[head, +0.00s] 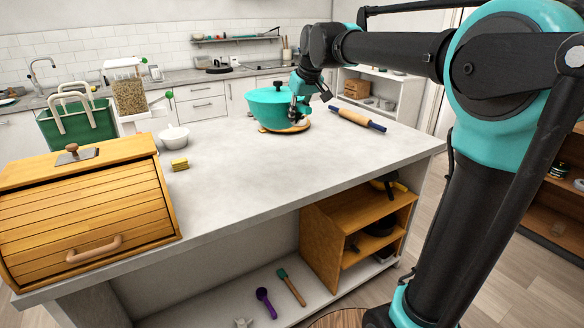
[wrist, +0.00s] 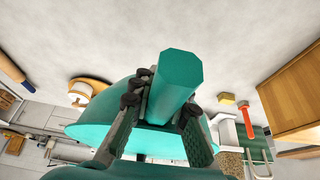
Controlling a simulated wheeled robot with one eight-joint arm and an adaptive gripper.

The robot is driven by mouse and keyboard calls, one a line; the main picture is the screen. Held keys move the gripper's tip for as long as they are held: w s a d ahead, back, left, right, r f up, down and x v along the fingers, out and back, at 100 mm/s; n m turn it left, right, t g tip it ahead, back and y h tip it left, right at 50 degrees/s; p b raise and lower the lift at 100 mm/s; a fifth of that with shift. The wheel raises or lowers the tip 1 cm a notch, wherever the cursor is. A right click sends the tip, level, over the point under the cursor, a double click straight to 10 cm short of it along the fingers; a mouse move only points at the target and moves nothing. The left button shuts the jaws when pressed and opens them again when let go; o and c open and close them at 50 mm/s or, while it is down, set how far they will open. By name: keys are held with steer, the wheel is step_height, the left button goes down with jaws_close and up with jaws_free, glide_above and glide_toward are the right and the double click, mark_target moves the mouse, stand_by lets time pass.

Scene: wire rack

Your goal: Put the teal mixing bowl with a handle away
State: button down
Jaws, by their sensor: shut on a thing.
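The teal mixing bowl (head: 267,112) is at the far side of the grey-topped island, over a round wooden board (head: 291,129). I cannot tell whether it rests on the board or is just above it. My gripper (head: 299,108) is at the bowl's right side. In the wrist view the teal bowl (wrist: 98,112) fills the middle left, and its thick faceted handle (wrist: 181,78) stands between the fingers of my gripper (wrist: 163,112), which is shut on it. The bowl's inside is hidden.
A rolling pin (head: 357,119) lies right of the bowl. A white bowl (head: 174,138), a yellow sponge (head: 180,165), a green basket (head: 78,126) and a wooden bread box (head: 92,209) are to the left. The island's middle (head: 245,165) is clear. Open wooden shelves (head: 322,240) are below.

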step_height(320, 180, down, 18)
steer(key=shift+r, duration=0.2)
stand_by(0.4)
steer(key=c, duration=1.5)
jaws_free()
steer(key=shift+o, duration=0.2)
